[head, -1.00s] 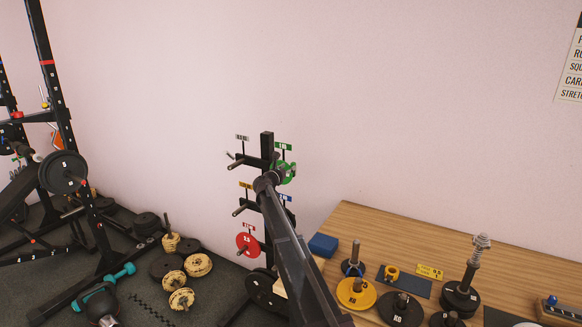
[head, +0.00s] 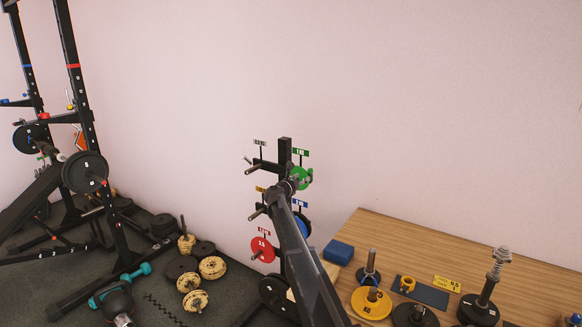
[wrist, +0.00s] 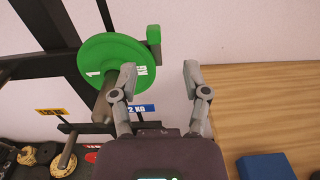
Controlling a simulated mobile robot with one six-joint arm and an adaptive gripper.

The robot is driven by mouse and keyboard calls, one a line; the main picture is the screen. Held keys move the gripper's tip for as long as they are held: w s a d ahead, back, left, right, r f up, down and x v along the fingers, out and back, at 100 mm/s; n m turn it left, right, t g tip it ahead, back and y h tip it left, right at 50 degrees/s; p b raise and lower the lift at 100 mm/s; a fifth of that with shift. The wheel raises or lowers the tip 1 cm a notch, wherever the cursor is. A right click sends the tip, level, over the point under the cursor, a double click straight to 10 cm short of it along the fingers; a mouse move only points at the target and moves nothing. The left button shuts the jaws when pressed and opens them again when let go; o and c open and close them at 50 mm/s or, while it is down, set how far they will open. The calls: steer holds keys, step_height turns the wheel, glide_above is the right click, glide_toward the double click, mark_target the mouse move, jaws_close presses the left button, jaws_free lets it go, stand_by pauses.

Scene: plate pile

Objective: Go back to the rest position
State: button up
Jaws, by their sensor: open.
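My gripper (wrist: 160,78) is open in the wrist view, with nothing between its two fingers. The green 1 kg plate (wrist: 105,55) hangs on a peg of the black plate rack, just left of and beyond the fingers. My left finger overlaps the plate's right edge in the picture; I cannot tell whether they touch. In the head view, my arm reaches up to the rack (head: 285,147) and the green plate (head: 303,178) shows just beyond its end. My fingers are hard to make out there.
A red plate (head: 262,249) hangs lower on the rack. The wooden table (head: 400,235) on the right holds a blue block (head: 339,251), a yellow plate (head: 371,303) and weight posts. A squat rack (head: 75,100) and loose plates stand on the floor at left. The wall is bare.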

steer(key=s+d+f+m+g+y, duration=0.1)
steer(key=s+d+f+m+g, duration=0.3)
steer(key=s, duration=0.6)
steer(key=s+d+f+m+g+y, duration=0.15)
steer(key=s+d+f+m, duration=0.25)
steer(key=s+m, duration=0.4)
steer(key=s+d+f+m+g, duration=0.3)
steer(key=s+d+f+m, duration=0.1)
steer(key=s, duration=0.7)
steer(key=s+a+f+m+g+y, duration=0.1)
steer(key=s+m, duration=0.3)
steer(key=s, duration=0.5)
steer(key=s+a+f+m+g+y, duration=0.2)
steer(key=s+f+m+y, duration=0.1)
steer(key=s, duration=0.7)
steer(key=s+a+f+m+g+y, duration=0.1)
steer(key=s+m+y, duration=0.3)
steer(key=s, duration=0.5)
steer(key=shift+s+a+f+m+g, duration=0.15)
steer(key=shift+s+f+m+g, duration=0.05)
steer(key=shift+f+m+g, duration=0.6)
steer(key=shift+s, duration=0.1)
